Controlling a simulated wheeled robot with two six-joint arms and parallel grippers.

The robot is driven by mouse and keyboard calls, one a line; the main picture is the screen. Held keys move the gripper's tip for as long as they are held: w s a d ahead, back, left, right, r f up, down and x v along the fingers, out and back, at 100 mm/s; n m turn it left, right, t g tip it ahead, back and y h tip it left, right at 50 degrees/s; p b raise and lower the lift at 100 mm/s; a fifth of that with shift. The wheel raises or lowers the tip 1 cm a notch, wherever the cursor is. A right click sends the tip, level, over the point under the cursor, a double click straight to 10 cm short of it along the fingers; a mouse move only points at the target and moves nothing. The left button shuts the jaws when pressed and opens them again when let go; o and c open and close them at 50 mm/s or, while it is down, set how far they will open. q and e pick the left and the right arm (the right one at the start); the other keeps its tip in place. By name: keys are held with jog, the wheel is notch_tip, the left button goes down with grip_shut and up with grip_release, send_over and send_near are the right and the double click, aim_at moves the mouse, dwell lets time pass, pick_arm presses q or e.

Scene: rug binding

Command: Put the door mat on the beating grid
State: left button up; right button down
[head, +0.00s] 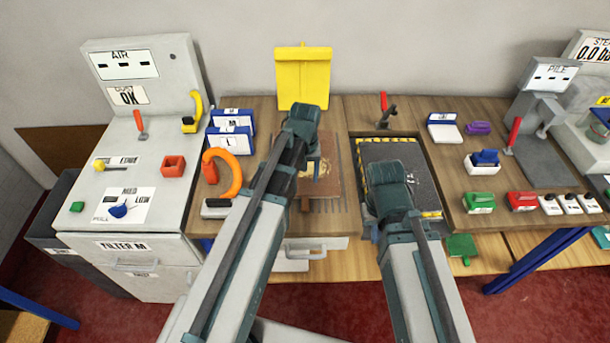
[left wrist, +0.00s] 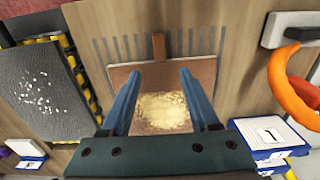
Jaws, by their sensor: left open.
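A brown mat (head: 325,188) with a pale, sandy patch lies on the left part of the wooden bench, at a row of dark slots, the likely beating grid (head: 335,207). In the left wrist view the same brown mat (left wrist: 200,72) shows its sandy patch and a brown tab (left wrist: 159,46) reaching over the slots (left wrist: 115,48). My left gripper (left wrist: 158,80) is open and empty above the mat, fingers spread over it. In the head view my left gripper (head: 315,171) partly hides the mat. My right arm's wrist (head: 385,185) is over a dark panel; its fingers are hidden.
The dark, white-flecked panel (head: 395,155) lies in a recess with yellow-black edging. An orange hooked handle (head: 228,165) and blue-white boxes (head: 232,140) stand left of the mat. A yellow board (head: 303,78) stands behind. Small coloured blocks stand on the right bench.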

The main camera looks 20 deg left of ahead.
pick_arm(q)
jog(key=s+d+m+y, duration=0.1)
jog(key=s+d+m, duration=0.6)
jog(key=s+d, duration=0.3)
jog(key=s+r, duration=0.1)
jog(key=s, duration=0.3)
jog(key=shift+s+d, duration=0.15)
jog(key=shift+d, duration=0.1)
jog(key=shift+f, duration=0.1)
jog(key=shift+f+b, duration=0.7)
jog(key=shift+f, duration=0.05)
